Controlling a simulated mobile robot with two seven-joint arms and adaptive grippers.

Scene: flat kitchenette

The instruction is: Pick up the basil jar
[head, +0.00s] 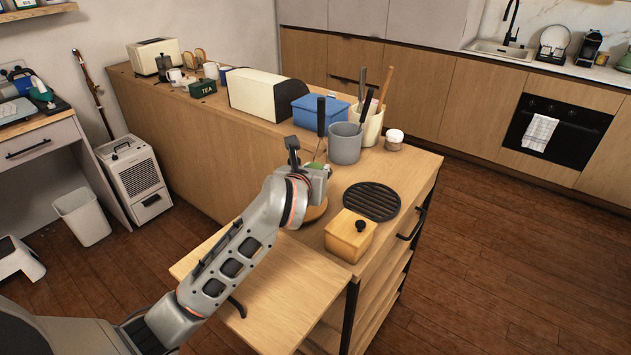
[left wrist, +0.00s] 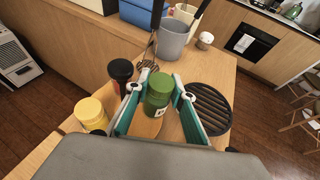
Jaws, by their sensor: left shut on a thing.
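The basil jar (left wrist: 158,88), a small green jar, shows in the left wrist view between the two teal fingers of my left gripper (left wrist: 158,104). The fingers are shut on it from both sides. A round wooden board (left wrist: 146,126) lies below the jar; I cannot tell whether the jar touches it. In the head view my left gripper (head: 318,176) is over the counter, beside the grey pot, and mostly hides the jar. My right gripper is in neither view.
A yellow-topped jar (left wrist: 91,112) and a dark-topped red container (left wrist: 121,72) stand left of the gripper. A grey pot (head: 345,143), a black round grille (head: 372,201) and a wooden box (head: 350,236) are close by. The front counter leaf (head: 285,290) is mostly clear.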

